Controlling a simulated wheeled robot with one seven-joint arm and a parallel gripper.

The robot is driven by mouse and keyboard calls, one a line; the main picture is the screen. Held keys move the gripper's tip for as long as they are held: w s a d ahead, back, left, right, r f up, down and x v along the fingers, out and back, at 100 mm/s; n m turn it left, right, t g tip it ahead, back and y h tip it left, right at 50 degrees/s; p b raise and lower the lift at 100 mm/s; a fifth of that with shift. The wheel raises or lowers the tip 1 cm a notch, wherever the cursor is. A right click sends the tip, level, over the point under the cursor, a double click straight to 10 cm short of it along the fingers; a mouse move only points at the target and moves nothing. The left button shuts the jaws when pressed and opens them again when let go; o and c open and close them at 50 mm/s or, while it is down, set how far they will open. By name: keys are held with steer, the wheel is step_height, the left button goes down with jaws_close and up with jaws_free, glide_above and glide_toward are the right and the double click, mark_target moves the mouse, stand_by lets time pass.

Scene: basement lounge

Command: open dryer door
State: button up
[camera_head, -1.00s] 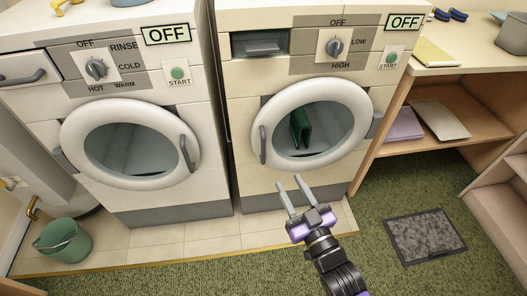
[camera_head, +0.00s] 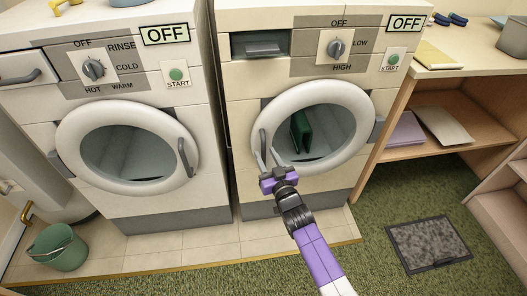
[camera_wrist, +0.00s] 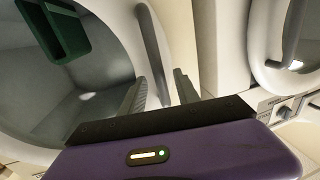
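The dryer (camera_head: 240,110) is the right-hand machine, with a LOW/HIGH dial. Its round white-rimmed door (camera_head: 357,100) is closed, and a dark green object (camera_head: 301,131) shows behind the glass. The grey door handle (camera_head: 262,141) is an upright bar on the door's left side; it also shows in the wrist view (camera_wrist: 154,50). My gripper (camera_head: 266,157) is open at the handle's lower end. In the wrist view its two fingers (camera_wrist: 160,78) appear on either side of the handle, with gaps visible. I cannot tell whether either finger touches it.
The washer (camera_head: 120,205) stands to the left, its door closed. A green bucket (camera_head: 59,247) is on the tiled strip at lower left. A wooden shelf unit (camera_head: 440,88) stands close on the dryer's right. A grey mat (camera_head: 429,243) lies on the green carpet.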

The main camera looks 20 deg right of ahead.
steer(key=shift+w+d, duration=0.15)
steer(key=shift+w, duration=1.3)
jaws_close()
stand_by(0.4)
